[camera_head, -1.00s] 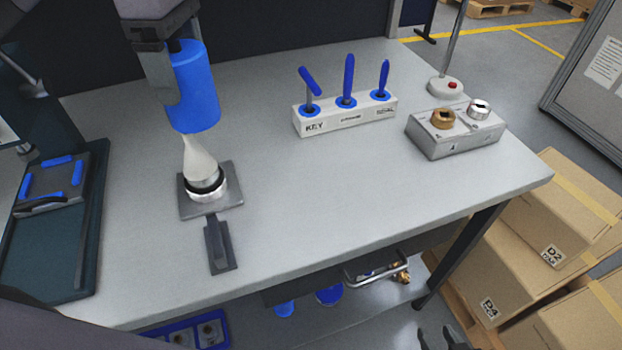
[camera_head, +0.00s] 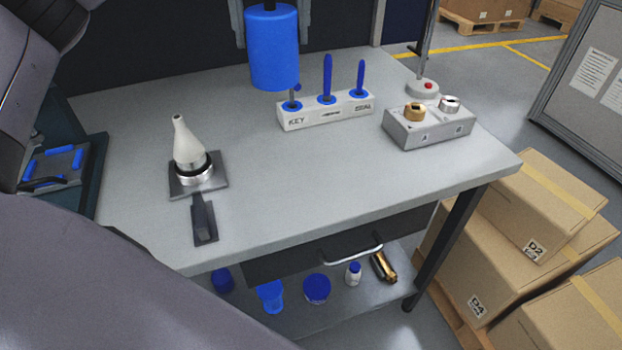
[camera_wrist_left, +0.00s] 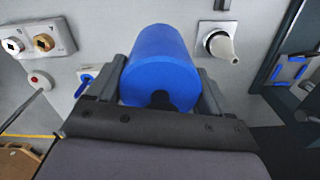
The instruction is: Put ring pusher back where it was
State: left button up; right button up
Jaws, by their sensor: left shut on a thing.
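In the left wrist view the blue cylinder (camera_wrist_left: 160,58) sits between the fingers of the left gripper (camera_wrist_left: 160,85). A white cone (camera_head: 188,143) stands on a silver ring fitting on a square grey plate (camera_head: 216,185), apart from the cylinder. My right gripper is not in view.
A white block (camera_head: 340,110) holds several blue-handled tools. A grey block (camera_head: 430,133) with brass and silver fittings stands at the right. A dark tool (camera_head: 203,220) lies before the plate. A tray (camera_head: 60,165) is at the left. The table's middle is clear.

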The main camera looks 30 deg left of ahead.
pick_arm(q)
jog(key=shift+w+d, duration=0.1)
jog(key=shift+d, duration=0.05)
jog(key=shift+m, duration=0.3)
notch_tip(320, 180, down, 20)
jog(key=b, duration=0.4)
jog(key=shift+r, duration=0.1)
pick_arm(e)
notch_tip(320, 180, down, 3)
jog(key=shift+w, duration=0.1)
pick_arm(q)
jog(key=shift+b, duration=0.3)
jog(key=shift+f, duration=0.2)
jog(key=o, duration=1)
jog(key=shift+o, duration=0.2)
jog(key=shift+d, duration=0.1)
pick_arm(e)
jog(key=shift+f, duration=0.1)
